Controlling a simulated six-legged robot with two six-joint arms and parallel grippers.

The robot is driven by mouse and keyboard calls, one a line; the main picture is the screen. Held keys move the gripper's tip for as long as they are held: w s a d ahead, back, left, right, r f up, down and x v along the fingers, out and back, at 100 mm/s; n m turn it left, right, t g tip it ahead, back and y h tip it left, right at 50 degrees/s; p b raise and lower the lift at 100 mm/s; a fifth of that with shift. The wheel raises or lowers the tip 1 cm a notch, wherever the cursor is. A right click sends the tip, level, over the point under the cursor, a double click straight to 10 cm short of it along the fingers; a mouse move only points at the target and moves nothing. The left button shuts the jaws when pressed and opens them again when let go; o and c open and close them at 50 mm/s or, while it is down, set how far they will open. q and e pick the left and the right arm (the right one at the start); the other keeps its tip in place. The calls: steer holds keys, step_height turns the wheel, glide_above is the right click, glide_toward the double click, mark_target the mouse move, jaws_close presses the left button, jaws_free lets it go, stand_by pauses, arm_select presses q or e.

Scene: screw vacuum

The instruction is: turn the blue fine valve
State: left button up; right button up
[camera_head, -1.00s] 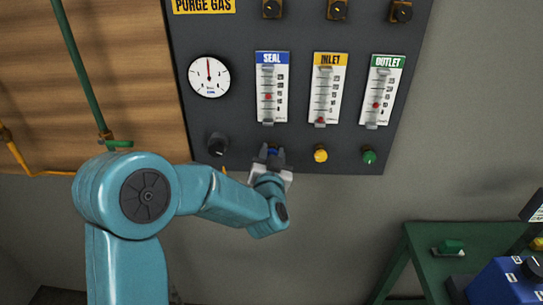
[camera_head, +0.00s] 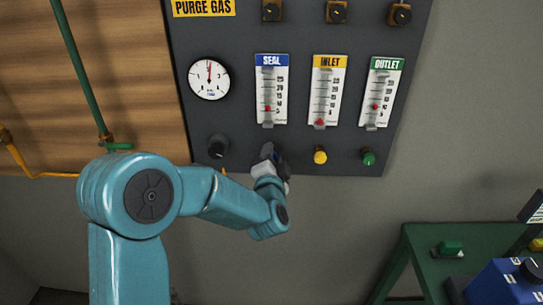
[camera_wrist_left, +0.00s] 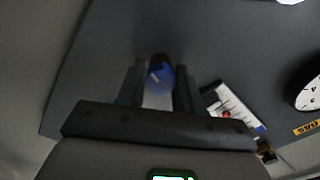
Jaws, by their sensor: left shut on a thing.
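The blue fine valve knob (camera_wrist_left: 160,77) sits on the dark panel between the fingers of my left gripper (camera_wrist_left: 158,90) in the left wrist view. In the head view my left gripper (camera_head: 268,156) is at the panel's lower edge, below the SEAL flowmeter (camera_head: 271,90), and hides the blue knob. The gripper is shut on the knob and looks rolled to one side. The red float of the SEAL flowmeter is low on its scale. My right gripper is not in view.
A yellow knob (camera_head: 320,157) and a green knob (camera_head: 368,157) stand to the right on the panel (camera_head: 230,125). A green table (camera_head: 430,262) with a blue box (camera_head: 508,283) is at the lower right.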

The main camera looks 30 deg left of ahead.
arm_select(q)
steer(key=shift+r, duration=0.25)
stand_by(0.3)
steer(key=o, duration=0.8)
steer(key=shift+o, duration=1.1)
steer(key=shift+d, duration=0.15)
steer(key=shift+f, duration=0.1)
